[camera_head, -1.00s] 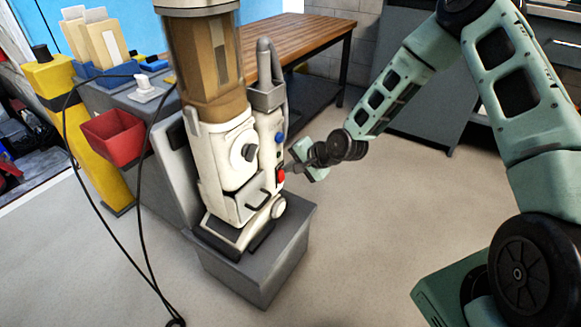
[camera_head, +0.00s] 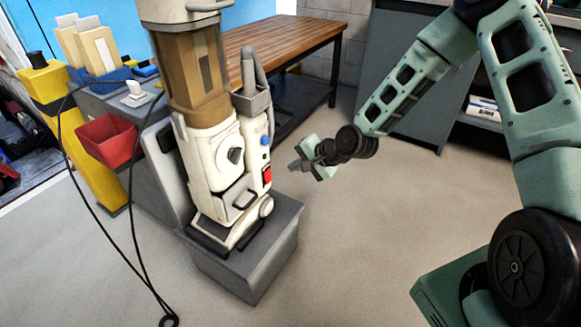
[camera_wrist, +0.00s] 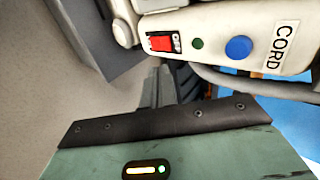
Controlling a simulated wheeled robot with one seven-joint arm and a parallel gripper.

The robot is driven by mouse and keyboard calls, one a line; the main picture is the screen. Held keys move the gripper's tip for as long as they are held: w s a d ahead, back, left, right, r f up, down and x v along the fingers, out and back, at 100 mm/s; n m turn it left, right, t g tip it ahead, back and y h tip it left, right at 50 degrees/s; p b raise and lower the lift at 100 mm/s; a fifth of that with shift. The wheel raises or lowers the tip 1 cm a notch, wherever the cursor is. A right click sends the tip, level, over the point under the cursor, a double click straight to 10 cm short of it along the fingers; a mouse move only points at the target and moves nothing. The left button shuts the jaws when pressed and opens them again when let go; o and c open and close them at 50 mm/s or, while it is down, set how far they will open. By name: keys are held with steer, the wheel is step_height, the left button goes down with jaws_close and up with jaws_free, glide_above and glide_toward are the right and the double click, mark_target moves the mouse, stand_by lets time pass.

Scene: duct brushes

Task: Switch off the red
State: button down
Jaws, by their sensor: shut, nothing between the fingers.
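A tall cream upright vacuum (camera_head: 215,150) stands tilted on a grey block. The red switch (camera_head: 267,174) is on its right side, below a blue button (camera_head: 265,141). In the wrist view the red rocker switch (camera_wrist: 160,43) sits in a dark frame beside a small green button (camera_wrist: 197,43) and the blue button (camera_wrist: 238,47). Which way the rocker is tipped is hard to tell. My gripper (camera_head: 293,166) is shut and empty, to the right of the switch with a visible gap. Its fingers (camera_wrist: 160,85) also show in the wrist view, apart from the switch.
The grey block (camera_head: 245,270) under the vacuum has free floor in front and to the right. A black cord (camera_head: 75,170) hangs at the left. A red bin (camera_head: 107,140) and grey cabinet stand behind. A wooden table (camera_head: 275,42) is at the back.

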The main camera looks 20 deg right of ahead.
steer(key=v, duration=0.1)
steer(key=p+v, duration=0.1)
steer(key=v, duration=0.3)
steer(key=shift+w+a+r, duration=0.15)
steer(key=shift+w+r, duration=0.05)
steer(key=shift+r, duration=0.25)
steer(key=s+a+r+n+g+h+p, duration=0.15)
steer(key=s+a+r+n+g, duration=0.35)
steer(key=s, duration=0.6)
steer(key=s+a+r+n+h+b, duration=0.1)
steer(key=s+a+r+n+h, duration=0.1)
steer(key=s+r+n, duration=0.65)
steer(key=s+a+r+n+g+h+p, duration=0.1)
steer(key=s+a+r+n+g+h, duration=0.25)
steer(key=s, duration=0.85)
step_height(320, 180, up, 27)
steer(key=n+y+p, duration=0.1)
steer(key=p, duration=2.5)
steer(key=shift+a+t+y, duration=0.3)
steer(key=shift+a+t, duration=0.05)
steer(key=shift+t, duration=0.1)
